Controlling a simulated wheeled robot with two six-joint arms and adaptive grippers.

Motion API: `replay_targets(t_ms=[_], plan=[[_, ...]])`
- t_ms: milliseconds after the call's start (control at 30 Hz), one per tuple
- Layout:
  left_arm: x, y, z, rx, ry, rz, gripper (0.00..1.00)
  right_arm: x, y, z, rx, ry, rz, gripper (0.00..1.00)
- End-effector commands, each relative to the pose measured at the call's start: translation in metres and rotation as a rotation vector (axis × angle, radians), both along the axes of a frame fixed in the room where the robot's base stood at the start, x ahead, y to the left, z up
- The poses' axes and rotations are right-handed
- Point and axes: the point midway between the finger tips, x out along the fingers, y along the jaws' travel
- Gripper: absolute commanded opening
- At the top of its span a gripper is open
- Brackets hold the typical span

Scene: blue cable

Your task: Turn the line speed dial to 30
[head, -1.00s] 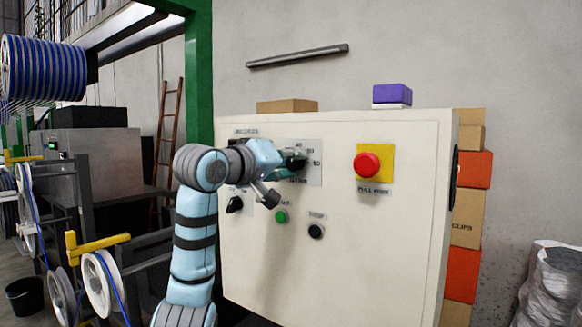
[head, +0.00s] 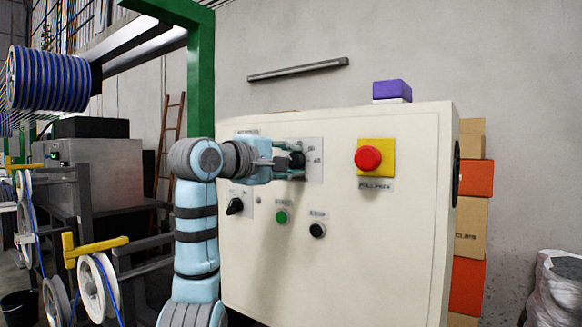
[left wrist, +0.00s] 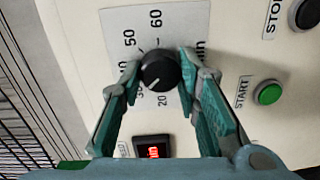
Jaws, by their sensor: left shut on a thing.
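The line speed dial is a round black knob (left wrist: 160,70) on a pale scale plate (left wrist: 118,22) in the left wrist view. The numbers 20, 50 and 60 read clearly; the marks at lower left are partly covered by a finger. A small pale pointer mark seems to lie at the knob's lower left, toward the 30 side; its exact reading is unclear. My left gripper (left wrist: 161,72) has one finger on each side of the knob and is shut on it. In the head view the gripper (head: 290,160) is at the dial (head: 297,160). My right gripper is not in view.
The cream control box (head: 385,240) carries a red emergency button (head: 368,158), a green start button (head: 282,217), a black stop button (head: 317,230) and a black selector (head: 235,206). A small red-lit display (left wrist: 153,147) is near the dial. Boxes (head: 472,230) stand at right.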

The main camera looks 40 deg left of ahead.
Motion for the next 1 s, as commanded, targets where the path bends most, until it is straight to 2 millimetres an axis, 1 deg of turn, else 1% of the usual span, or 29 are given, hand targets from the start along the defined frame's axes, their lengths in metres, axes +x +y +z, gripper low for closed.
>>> replay_targets(t_ms=[233, 667, 700, 800, 1000], plan=[[-0.0002, 0.0004, -0.0003, -0.057, -0.007, 0.001, 0.02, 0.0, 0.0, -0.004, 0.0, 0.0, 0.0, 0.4], [0.0, 0.0003, -0.0001, -0.064, -0.006, 0.001, 0.02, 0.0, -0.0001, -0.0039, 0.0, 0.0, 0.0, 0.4], [0.0, 0.0002, -0.0002, -0.064, -0.006, 0.001, 0.36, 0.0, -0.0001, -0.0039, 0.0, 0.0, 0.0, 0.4], [0.0001, 0.0001, -0.0002, -0.063, -0.006, 0.001, 0.5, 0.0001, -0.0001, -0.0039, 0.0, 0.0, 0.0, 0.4], [0.0003, -0.0003, -0.0003, -0.063, -0.006, 0.0, 0.5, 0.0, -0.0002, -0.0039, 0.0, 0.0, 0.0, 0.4]])
